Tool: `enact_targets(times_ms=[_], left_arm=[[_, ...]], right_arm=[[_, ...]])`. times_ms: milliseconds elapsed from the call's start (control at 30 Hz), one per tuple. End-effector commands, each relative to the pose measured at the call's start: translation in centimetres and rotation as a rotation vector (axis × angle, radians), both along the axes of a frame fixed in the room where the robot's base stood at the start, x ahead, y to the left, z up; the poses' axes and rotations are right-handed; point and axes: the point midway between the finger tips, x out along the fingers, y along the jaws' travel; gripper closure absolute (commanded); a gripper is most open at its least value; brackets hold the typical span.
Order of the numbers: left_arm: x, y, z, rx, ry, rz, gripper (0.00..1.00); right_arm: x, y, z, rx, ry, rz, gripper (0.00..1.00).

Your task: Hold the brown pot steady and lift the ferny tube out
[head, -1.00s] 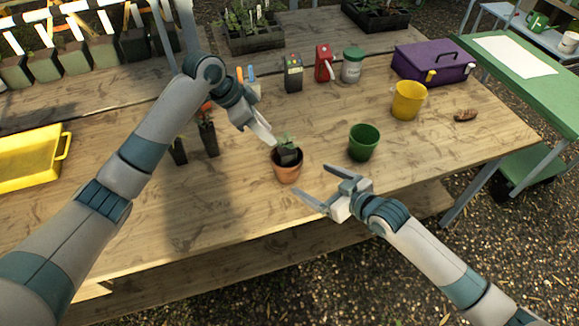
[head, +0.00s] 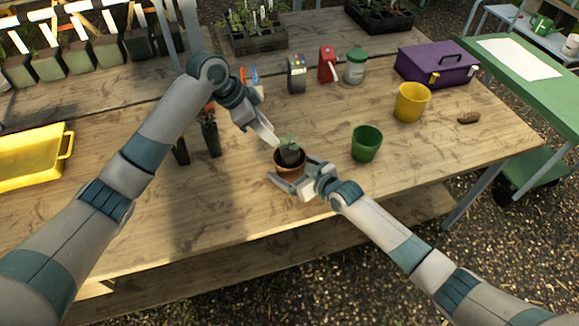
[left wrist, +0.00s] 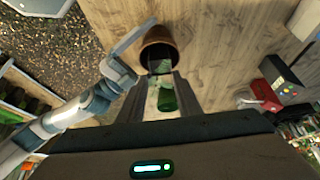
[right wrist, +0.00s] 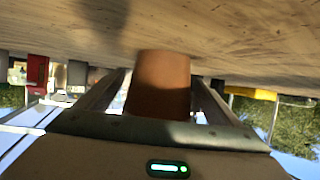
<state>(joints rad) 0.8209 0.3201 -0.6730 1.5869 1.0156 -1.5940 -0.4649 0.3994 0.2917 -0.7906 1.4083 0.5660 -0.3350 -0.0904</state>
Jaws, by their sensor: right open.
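The brown pot (head: 289,170) stands upright on the wooden table, near its front edge. The ferny tube (head: 291,157), a dark tube with green fronds, sits inside it. My right gripper (head: 293,172) is open with one finger on each side of the pot. The right wrist view shows the pot (right wrist: 161,84) between the spread fingers; I cannot tell if they touch it. My left gripper (head: 272,138) is above and left of the fronds.
A green pot (head: 366,144) and a yellow bucket (head: 410,103) stand to the right. Dark tubes, one with red flowers (head: 210,133), stand left, partly behind my left arm. A yellow tray (head: 35,160) lies far left. The table's front middle is clear.

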Motion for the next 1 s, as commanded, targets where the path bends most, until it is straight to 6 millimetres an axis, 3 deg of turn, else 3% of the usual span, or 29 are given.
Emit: enact_targets(times_ms=[333, 500, 567, 600, 633, 767, 1000], left_arm=[[0.0, 0.0, 0.0, 0.000, 0.000, 0.000, 0.69], [0.0, 0.0, 0.0, 0.000, 0.000, 0.000, 0.69], [0.0, 0.0, 0.0, 0.000, 0.000, 0.000, 0.69], [0.0, 0.0, 0.0, 0.000, 0.000, 0.000, 0.59], [0.0, 0.0, 0.0, 0.001, 0.000, 0.000, 0.56], [0.1, -0.5, -0.1, 0.017, 0.010, -0.004, 0.56], [0.8, -3.0, -0.4, 0.136, 0.073, -0.022, 0.56]], right_arm=[[0.1, 0.1, -0.1, -0.001, -0.001, 0.000, 0.15], [0.1, 0.1, -0.1, 0.000, 0.000, 0.000, 0.55], [0.1, 0.1, -0.1, 0.000, 0.000, 0.000, 0.55], [0.1, 0.1, -0.1, 0.000, 0.000, 0.000, 0.55], [0.1, 0.1, -0.1, 0.000, 0.000, 0.000, 0.55], [0.1, 0.1, -0.1, 0.000, 0.000, 0.000, 0.55], [0.1, 0.1, -0.1, -0.001, 0.001, 0.000, 0.55]])
